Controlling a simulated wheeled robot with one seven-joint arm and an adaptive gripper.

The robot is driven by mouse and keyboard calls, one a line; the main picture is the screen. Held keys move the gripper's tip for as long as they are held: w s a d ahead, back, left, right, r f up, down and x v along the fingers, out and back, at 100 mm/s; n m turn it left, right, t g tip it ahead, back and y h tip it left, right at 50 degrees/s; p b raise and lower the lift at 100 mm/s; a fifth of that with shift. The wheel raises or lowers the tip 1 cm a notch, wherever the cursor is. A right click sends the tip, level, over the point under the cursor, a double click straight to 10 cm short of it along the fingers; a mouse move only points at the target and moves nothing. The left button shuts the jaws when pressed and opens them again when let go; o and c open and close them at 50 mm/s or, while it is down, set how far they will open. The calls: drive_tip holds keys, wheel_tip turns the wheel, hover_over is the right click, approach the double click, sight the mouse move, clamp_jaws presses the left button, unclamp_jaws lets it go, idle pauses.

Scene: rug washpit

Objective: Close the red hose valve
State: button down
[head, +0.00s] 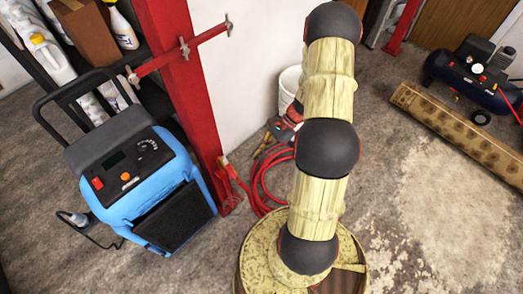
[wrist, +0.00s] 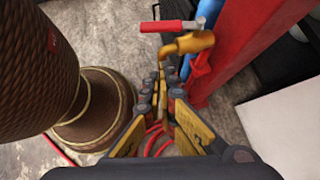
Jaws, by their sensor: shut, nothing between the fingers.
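The hose valve shows in the wrist view as a brass tap (wrist: 188,43) on the red post, with a red lever (wrist: 168,26) on a grey stem above it. The lever points left, roughly along the spout. In the head view the tap (head: 224,160) is small, low on the post, and its lever cannot be made out. My gripper (wrist: 166,76) is shut and empty, its tips just below the spout in the picture and apart from the lever. In the head view my gripper (head: 268,141) is partly hidden behind my arm, right of the tap.
A red post (head: 185,95) carries a red pipe (head: 205,35). A red hose (head: 265,180) lies coiled at its foot. A blue machine (head: 150,185) stands left, by a shelf. A white bucket (head: 289,82) stands by the wall. A rolled rug (head: 460,130) and a compressor (head: 475,72) are right.

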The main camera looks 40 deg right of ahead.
sight(229, 168)
drive_tip(key=w+a+f+b, duration=0.1)
drive_tip(key=a+f+b, duration=0.1)
drive_tip(key=a, duration=0.5)
drive_tip(key=shift+w+f, duration=0.35)
drive_tip(key=shift+f, duration=0.3)
drive_tip(key=shift+a, duration=0.1)
